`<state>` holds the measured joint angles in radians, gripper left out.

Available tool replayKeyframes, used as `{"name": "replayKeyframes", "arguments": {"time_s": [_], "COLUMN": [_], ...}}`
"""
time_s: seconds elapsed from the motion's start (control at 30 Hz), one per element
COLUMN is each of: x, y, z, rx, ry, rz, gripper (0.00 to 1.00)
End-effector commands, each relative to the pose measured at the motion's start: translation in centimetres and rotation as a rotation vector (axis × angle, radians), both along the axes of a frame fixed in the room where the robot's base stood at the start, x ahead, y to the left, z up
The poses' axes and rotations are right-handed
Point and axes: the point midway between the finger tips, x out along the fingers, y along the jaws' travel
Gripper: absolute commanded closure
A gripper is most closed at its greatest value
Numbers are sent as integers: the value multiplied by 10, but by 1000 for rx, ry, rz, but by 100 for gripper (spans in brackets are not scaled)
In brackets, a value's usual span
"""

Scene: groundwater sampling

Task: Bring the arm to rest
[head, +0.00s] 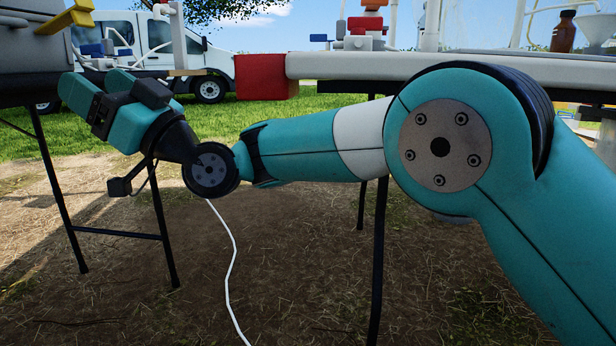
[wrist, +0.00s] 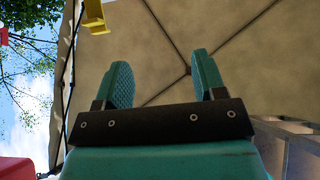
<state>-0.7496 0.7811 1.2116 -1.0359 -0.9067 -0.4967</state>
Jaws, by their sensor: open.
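My gripper (head: 80,92) is at the left in the head view, at the end of my teal arm, which stretches across the picture from the right. It is raised in front of the gap between two tables, close to the left table's edge. In the wrist view my gripper (wrist: 163,82) points up, its two teal fingers apart with nothing between them. Beyond the fingers is a beige canopy (wrist: 240,35) with dark crossing poles.
A dark-legged table (head: 30,85) stands at the left. Another table (head: 330,66), with a red block (head: 262,76) at its left end, runs behind my arm. A brown bottle (head: 563,32) stands on it. A white van (head: 150,45) is parked behind. A white hose (head: 229,270) hangs to the ground.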

Motion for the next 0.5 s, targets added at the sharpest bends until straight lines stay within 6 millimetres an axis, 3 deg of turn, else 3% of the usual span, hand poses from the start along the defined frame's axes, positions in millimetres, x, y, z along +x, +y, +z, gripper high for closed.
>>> {"name": "replayKeyframes", "arguments": {"time_s": [0.03,0.17,0.27,0.37,0.5], "x": [3,8,11,9,-15], "y": [-7,-25,-50,-91,-179], "z": [18,36,49,62,64], "rx": [-47,-211,-369,-578,-926], "ry": [2,34,80,169,392], "rz": [-8,-22,-43,-74,-135], "gripper": [36,36,36,36,36]}}
